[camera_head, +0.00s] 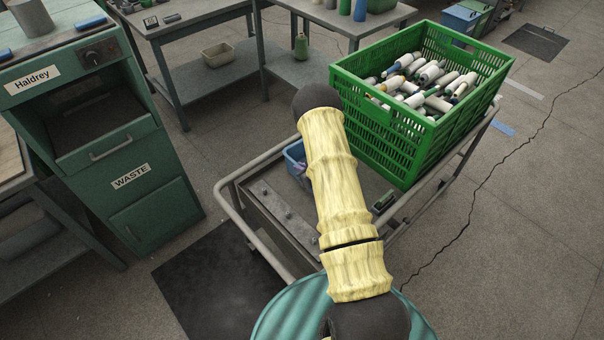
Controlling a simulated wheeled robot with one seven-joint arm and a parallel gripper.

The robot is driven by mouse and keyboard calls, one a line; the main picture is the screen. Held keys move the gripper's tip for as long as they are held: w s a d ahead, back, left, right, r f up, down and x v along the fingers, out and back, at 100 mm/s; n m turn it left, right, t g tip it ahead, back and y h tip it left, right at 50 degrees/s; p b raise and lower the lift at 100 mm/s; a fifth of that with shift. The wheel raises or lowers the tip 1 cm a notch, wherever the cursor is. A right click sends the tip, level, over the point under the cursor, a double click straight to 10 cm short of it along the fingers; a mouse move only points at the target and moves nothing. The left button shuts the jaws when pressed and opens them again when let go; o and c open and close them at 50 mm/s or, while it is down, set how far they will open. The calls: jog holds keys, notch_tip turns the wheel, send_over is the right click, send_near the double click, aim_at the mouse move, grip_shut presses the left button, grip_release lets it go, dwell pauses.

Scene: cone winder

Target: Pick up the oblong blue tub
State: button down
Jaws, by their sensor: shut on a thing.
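An oblong blue tub (292,164) shows at the left edge of my sleeved arm, over the grey cart (262,205). Only its left part is visible; my arm hides the rest. Something purplish shows inside it. I cannot tell whether the tub rests on the cart or is held above it. My arm reaches forward over the cart in a pale yellow sleeve and ends in view at a dark rounded joint. My gripper is hidden behind the arm, so its jaws and their contact with the tub do not show.
A green crate (371,129) full of yarn cones stands on the cart's right part. A small dark device (384,202) lies near the cart's front edge. A green waste cabinet (157,212) stands at left. Tables (178,30) stand behind. The floor at right is clear.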

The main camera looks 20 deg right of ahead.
notch_tip(320, 180, up, 6)
dwell(0.5)
